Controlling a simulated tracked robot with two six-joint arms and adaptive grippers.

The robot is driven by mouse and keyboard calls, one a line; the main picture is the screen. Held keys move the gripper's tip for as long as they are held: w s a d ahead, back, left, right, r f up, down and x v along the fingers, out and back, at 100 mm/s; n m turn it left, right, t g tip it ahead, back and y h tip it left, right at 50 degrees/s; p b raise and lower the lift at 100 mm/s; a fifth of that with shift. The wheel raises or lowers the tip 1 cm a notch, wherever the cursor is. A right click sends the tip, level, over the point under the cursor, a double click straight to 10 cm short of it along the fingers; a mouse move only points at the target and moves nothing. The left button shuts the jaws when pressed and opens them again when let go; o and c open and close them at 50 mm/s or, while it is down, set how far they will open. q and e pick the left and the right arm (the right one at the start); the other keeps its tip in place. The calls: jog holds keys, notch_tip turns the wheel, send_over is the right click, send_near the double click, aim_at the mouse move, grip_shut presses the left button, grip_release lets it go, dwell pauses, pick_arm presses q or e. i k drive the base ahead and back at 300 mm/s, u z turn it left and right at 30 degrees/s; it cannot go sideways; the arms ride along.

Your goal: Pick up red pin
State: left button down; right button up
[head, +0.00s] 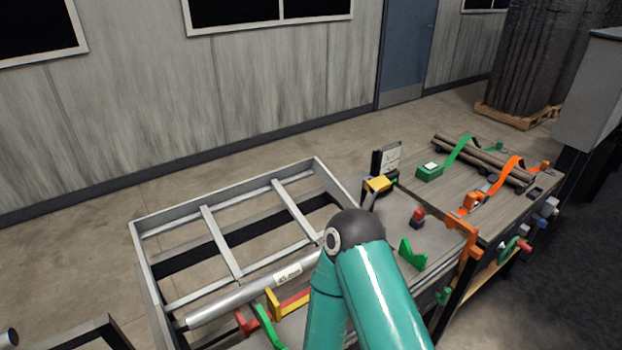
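A small red piece (417,215) with a darker lower part stands on the grey workbench (395,222), right of centre. It is the closest match to the red pin, but it is too small to be sure. Another red-ended part (524,246) shows at the bench's right side. A teal arm of mine with a dark round joint rises from the bottom centre, left of the small red piece and apart from it in the picture. No gripper fingers can be made out, and I cannot tell which of my arms this is.
A green bracket (413,255) stands in front of the red piece. Green (462,150) and orange (507,172) straps cross the wooden top at right. A metal frame (206,235) with a grey tube (245,293) fills the left.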

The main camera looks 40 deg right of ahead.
aim_at(419, 214)
jog(key=z, duration=1)
jog(key=i, duration=0.1)
jog(key=u, duration=1.85)
jog(key=k, duration=2.2)
jog(key=z, duration=1.4)
jog(key=i, duration=1)
jog(key=z, duration=0.05)
